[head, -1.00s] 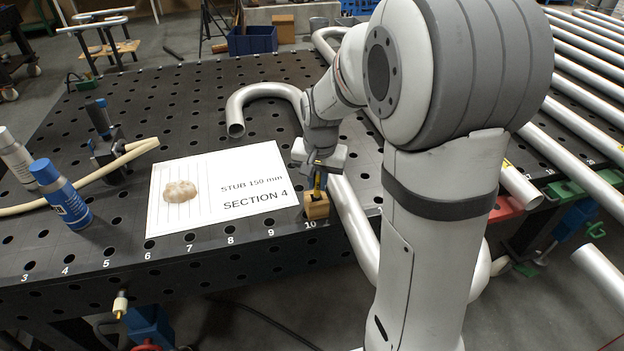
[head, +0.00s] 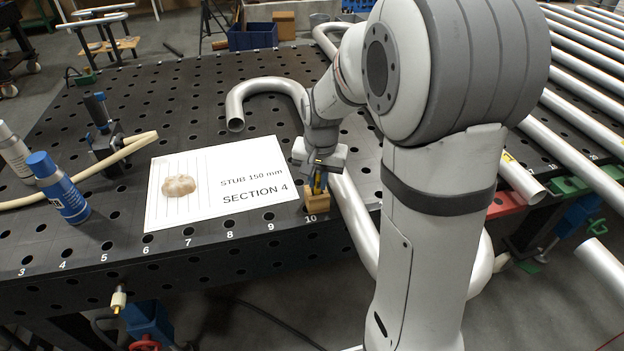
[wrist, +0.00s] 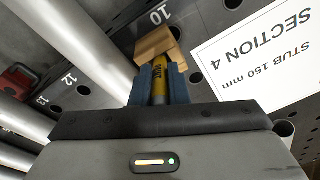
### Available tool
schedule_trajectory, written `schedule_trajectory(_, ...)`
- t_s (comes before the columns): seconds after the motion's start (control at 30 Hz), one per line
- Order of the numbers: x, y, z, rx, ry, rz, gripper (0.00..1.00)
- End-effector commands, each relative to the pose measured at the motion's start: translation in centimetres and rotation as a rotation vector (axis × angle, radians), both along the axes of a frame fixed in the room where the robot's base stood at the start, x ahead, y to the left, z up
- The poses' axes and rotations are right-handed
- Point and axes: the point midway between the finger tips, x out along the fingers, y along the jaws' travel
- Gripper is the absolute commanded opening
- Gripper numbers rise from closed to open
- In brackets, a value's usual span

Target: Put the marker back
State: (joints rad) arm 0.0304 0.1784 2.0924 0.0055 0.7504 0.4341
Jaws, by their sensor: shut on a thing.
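The marker is a slim yellow stick with dark lettering (wrist: 160,88), seen in the wrist view between the two blue fingers of my gripper (wrist: 161,84). My gripper (head: 318,181) is shut on it and points down in the head view. A small wooden block (head: 317,201) stands directly below, at the table's front edge by the number 10. The block also shows just beyond the fingertips in the wrist view (wrist: 157,43). The marker's lower end meets or overlaps the block in view. I cannot tell how far it is inside, as the fingers hide part of it.
A white sheet (head: 240,209) marked "SECTION 4" lies left of the block, with a tan lump (head: 179,186) on it. A bent steel pipe (head: 355,222) runs close by on the right.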

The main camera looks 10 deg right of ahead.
Motion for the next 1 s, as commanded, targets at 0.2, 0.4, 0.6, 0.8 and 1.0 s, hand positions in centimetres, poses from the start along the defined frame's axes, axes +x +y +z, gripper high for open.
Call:
schedule_trajectory(0.2,0.0,0.0,0.0,0.000,0.001,0.000,0.24)
schedule_trajectory(0.4,0.0,0.0,0.0,0.000,0.001,-0.001,0.40)
schedule_trajectory(0.6,0.0,0.0,0.0,0.001,0.001,-0.001,0.40)
schedule_trajectory(0.8,-0.1,0.0,1.7,0.000,-0.003,-0.001,0.40)
schedule_trajectory(1.0,-0.6,0.0,5.2,0.000,-0.004,-0.001,0.40)
